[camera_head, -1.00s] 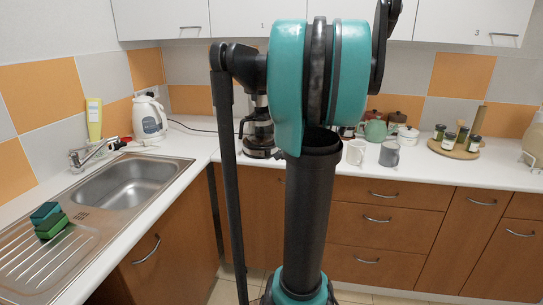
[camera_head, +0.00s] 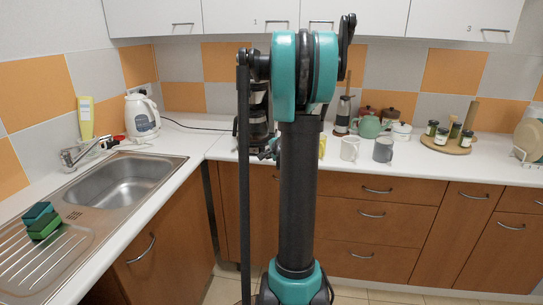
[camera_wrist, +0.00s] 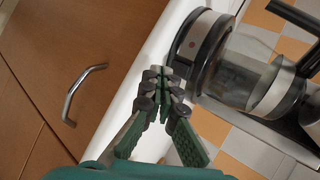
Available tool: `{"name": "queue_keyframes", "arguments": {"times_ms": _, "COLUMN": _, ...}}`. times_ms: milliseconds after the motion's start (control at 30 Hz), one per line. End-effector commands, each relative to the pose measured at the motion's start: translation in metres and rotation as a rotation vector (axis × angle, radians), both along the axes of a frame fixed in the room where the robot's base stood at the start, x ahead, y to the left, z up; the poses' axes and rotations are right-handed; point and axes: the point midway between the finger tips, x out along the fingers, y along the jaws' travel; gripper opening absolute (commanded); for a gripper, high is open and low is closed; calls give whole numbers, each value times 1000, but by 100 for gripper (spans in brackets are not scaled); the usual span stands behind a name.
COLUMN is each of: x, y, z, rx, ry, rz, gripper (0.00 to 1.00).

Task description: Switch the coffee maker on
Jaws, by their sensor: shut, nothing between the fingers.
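The coffee maker (camera_head: 258,112) stands on the counter in the corner, partly hidden behind my arm in the head view. In the wrist view the coffee maker (camera_wrist: 238,70) fills the upper right, tilted by the camera angle, with a glass carafe and a round dark base. A light panel on the base carries a small red round mark (camera_wrist: 193,44). My gripper (camera_wrist: 164,76) is shut and empty, its tips just in front of the base, below-left of the mark. I cannot tell whether they touch it. In the head view my gripper (camera_head: 268,152) is small and partly hidden.
A white kettle (camera_head: 141,115) and a sink (camera_head: 122,185) are on the left. Two mugs (camera_head: 383,150), a teapot (camera_head: 369,126) and a round tray of jars (camera_head: 460,149) stand to the right. The counter's front edge runs close to my gripper.

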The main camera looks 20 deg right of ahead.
Motion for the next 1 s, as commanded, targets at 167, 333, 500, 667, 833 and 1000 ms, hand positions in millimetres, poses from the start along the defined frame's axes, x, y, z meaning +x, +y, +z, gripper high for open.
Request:
{"name": "queue_keyframes", "arguments": {"times_ms": 167, "x": 20, "y": 0, "z": -2, "rx": 1, "ry": 0, "rz": 1, "gripper": 0}}
{"name": "queue_keyframes", "arguments": {"times_ms": 333, "x": 27, "y": 0, "z": -3, "rx": 1, "ry": 1, "rz": 1, "gripper": 0}}
{"name": "queue_keyframes", "arguments": {"times_ms": 500, "x": 27, "y": 0, "z": -3, "rx": 1, "ry": 1, "rz": 1, "gripper": 0}}
{"name": "queue_keyframes", "arguments": {"times_ms": 667, "x": 28, "y": 0, "z": -4, "rx": 1, "ry": 1, "rz": 1, "gripper": 0}}
{"name": "queue_keyframes", "arguments": {"times_ms": 833, "x": 33, "y": 0, "z": -6, "rx": 1, "ry": 0, "rz": 1, "gripper": 0}}
{"name": "queue_keyframes", "arguments": {"times_ms": 1000, "x": 33, "y": 0, "z": -6, "rx": 0, "ry": 0, "rz": 0, "gripper": 0}}
